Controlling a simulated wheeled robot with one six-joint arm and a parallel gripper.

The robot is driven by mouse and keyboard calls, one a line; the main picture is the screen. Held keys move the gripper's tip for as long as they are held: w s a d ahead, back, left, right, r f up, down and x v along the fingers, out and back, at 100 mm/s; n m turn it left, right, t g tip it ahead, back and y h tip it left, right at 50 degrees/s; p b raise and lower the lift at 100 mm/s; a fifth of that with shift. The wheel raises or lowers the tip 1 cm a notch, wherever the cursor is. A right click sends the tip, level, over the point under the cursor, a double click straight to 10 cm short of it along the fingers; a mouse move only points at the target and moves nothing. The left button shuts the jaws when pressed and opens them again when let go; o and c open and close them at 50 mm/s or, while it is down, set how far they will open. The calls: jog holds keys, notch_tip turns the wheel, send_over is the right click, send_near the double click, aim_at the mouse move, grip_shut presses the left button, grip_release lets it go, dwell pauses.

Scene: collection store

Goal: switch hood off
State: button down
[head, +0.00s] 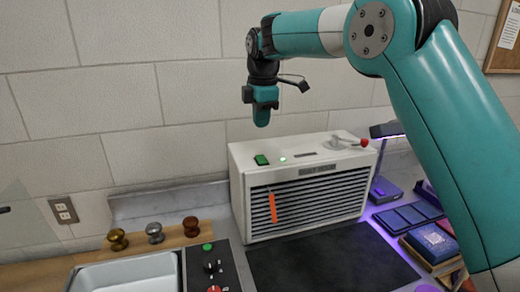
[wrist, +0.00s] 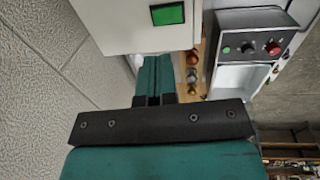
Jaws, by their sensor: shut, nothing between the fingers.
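The hood (head: 250,205) is a white box with a dark slatted grille on its front, standing at the back of the bench. A green switch (head: 261,160) sits on its top at the left, beside a small pale green light (head: 283,158) that looks lit. The switch also shows large in the wrist view (wrist: 167,14), on the hood's white top (wrist: 110,25). My gripper (head: 262,120) is shut and empty, pointing down above the hood, apart from the switch. In the wrist view its fingertips (wrist: 153,62) lie together, just below the switch in the picture.
A lever with a red knob (head: 364,142) stands on the hood's top right. An orange strip (head: 273,207) hangs before the grille. Left are several knobs (head: 155,233), a control panel (head: 211,265) and a sink (head: 125,272). A lamp (head: 386,130) stands right.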

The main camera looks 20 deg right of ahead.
aim_at(260, 157)
jog(key=f+p, duration=0.1)
jog(key=f, duration=0.2)
jog(key=f+p, duration=0.1)
jog(key=f, duration=0.2)
jog(key=w+f, duration=0.1)
jog(key=f, duration=0.2)
jog(key=shift+f+p, duration=0.15)
jog(key=shift+p, duration=0.25)
jog(key=shift+w+f, duration=0.15)
jog(key=shift+f, duration=0.15)
jog(key=shift+s+f, duration=0.1)
jog(key=shift+s, duration=0.1)
